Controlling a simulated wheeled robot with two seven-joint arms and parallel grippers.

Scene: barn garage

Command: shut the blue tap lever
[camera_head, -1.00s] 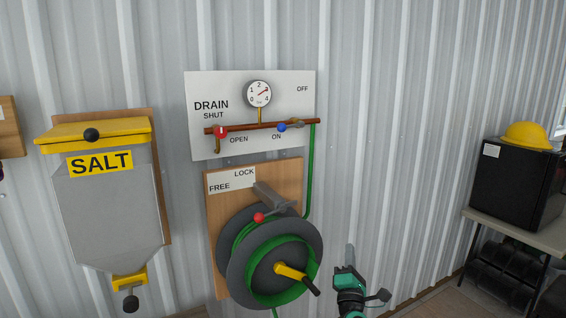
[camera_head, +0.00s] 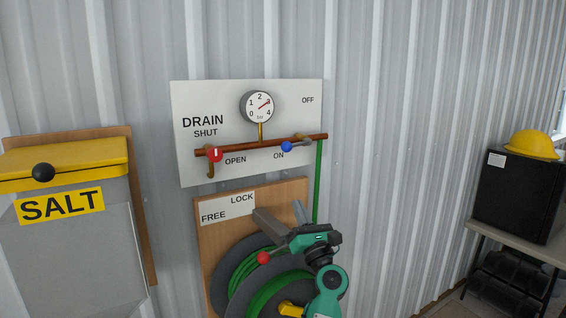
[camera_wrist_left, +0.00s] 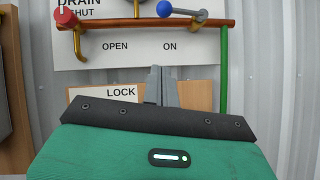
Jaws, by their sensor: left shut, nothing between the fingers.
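The blue tap lever (camera_head: 287,147) is on the copper pipe (camera_head: 235,148) of the white panel. Its blue ball is beside the ON label, and its grey arm runs right to the valve body. OFF is printed higher up at the right. In the left wrist view the blue ball (camera_wrist_left: 164,9) and grey arm show at the top edge. My left gripper (camera_head: 298,208) is below the lever, in front of the hose reel board, fingers pointing up. In the wrist view its fingertips (camera_wrist_left: 160,72) are together, empty and apart from the lever. My right gripper is out of view.
A red drain lever (camera_head: 215,154) sits on the pipe's left end. A pressure gauge (camera_head: 259,107) is above the pipe. A green hose (camera_head: 318,185) hangs at its right end. The reel's red knob (camera_head: 263,257) is beside my arm. A salt bin (camera_head: 75,240) is at left.

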